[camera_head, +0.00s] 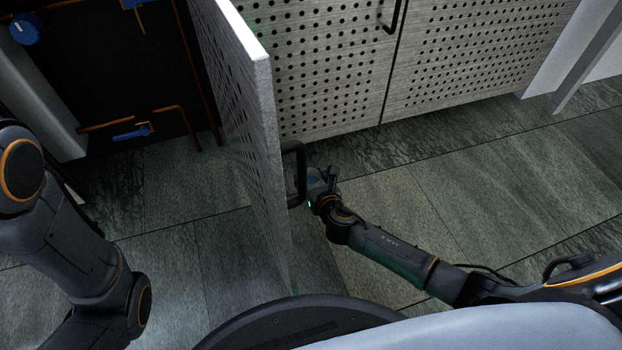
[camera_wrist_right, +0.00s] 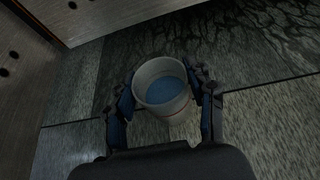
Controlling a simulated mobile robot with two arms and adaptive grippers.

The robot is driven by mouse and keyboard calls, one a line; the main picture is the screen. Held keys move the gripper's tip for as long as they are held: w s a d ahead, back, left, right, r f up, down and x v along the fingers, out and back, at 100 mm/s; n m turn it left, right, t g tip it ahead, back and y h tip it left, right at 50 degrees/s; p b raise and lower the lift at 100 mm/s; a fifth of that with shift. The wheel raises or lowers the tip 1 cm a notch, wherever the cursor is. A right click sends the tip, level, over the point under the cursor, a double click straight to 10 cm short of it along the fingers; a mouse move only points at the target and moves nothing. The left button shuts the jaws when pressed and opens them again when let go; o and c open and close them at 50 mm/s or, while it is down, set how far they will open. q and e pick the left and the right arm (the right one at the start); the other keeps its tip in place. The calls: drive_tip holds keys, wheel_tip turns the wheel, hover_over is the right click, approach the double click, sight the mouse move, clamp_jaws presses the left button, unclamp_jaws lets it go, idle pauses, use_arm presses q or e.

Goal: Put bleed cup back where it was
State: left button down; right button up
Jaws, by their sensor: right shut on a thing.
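The bleed cup (camera_wrist_right: 163,92) is a pale, round cup with blue inside, seen from above in the right wrist view. My right gripper (camera_wrist_right: 167,98) is shut on it, with one dark finger on each side. In the head view my right gripper (camera_head: 320,186) is low above the floor, just right of the open door's black handle (camera_head: 300,172). The cup is small and hard to make out there. My left arm shows at the left edge, but its gripper is out of view.
A perforated cabinet door (camera_head: 262,130) stands open between my arms. Left of it is a dark compartment with copper pipes (camera_head: 185,110), a blue valve lever (camera_head: 131,134) and a blue knob (camera_head: 24,29). Closed perforated doors (camera_head: 480,50) stand behind. Tiled floor (camera_head: 480,180) at right is clear.

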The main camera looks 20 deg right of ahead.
drive_tip(key=shift+f, duration=0.1)
drive_tip(key=shift+f, duration=0.1)
drive_tip(key=o, duration=1.3)
drive_tip(key=shift+c, duration=0.2)
drive_tip(key=shift+r, duration=0.2)
drive_tip(key=p+v, duration=0.7)
drive_tip(key=v, duration=0.5)
